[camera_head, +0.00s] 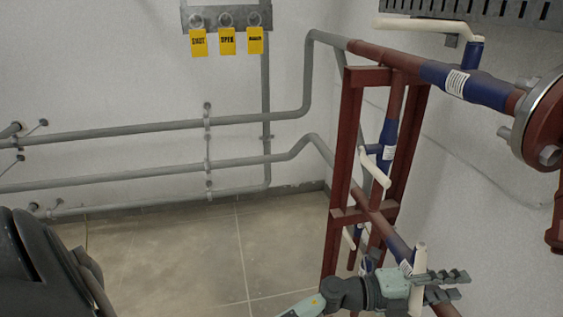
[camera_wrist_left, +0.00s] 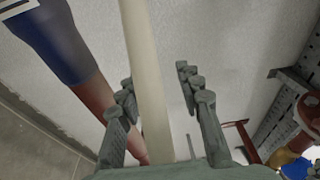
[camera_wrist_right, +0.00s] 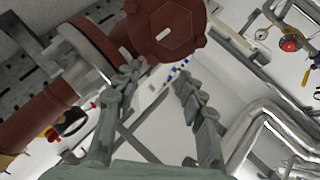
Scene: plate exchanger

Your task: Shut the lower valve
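The lower valve has a blue body (camera_head: 400,252) on the lower red pipe, and its cream lever handle (camera_head: 420,258) stands up near my left gripper (camera_head: 445,284). In the left wrist view the cream handle (camera_wrist_left: 148,80) runs between the two fingers of my left gripper (camera_wrist_left: 158,95). The fingers are apart, with a clear gap on the handle's right side. The blue body (camera_wrist_left: 45,40) is at the upper left there. My right gripper (camera_wrist_right: 155,85) is open and empty in the right wrist view, and is not in the head view.
An upper valve (camera_head: 468,83) with a cream lever (camera_head: 425,27) sits on the upper pipe. A middle valve (camera_head: 387,145) is on the vertical pipe. A red frame (camera_head: 341,165) stands beside the left gripper. Yellow tags (camera_head: 227,42) hang on the wall. The floor (camera_head: 200,250) is clear.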

